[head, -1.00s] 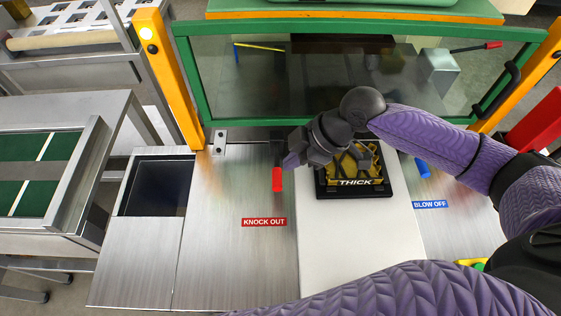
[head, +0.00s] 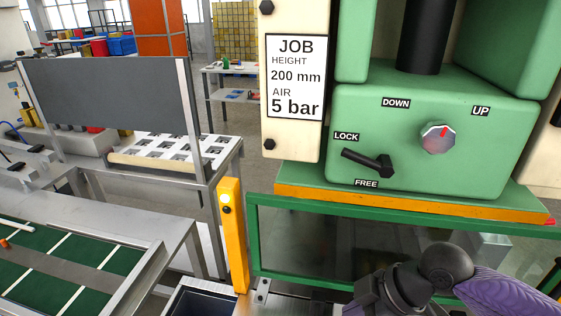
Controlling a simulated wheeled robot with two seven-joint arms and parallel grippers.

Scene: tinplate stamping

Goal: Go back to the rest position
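At the bottom right of the head view, the dark wrist of my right gripper (head: 396,292) and part of its purple forearm show in front of the press's green-framed window. The fingers are below the picture edge, so I cannot see whether they are open or hold anything. My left gripper is not in view. The green press housing (head: 355,100) stands above, with a black lever (head: 368,162) between the LOCK and FREE labels and a grey knob (head: 438,138) with a red mark below the DOWN and UP labels.
A yellow post (head: 234,245) stands at the window's left. A green conveyor (head: 62,262) is at lower left, and a rack of stamped sheets (head: 170,150) stands behind it. A JOB sign (head: 296,77) reads 200 mm and 5 bar. A dark bin (head: 198,303) shows at the bottom edge.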

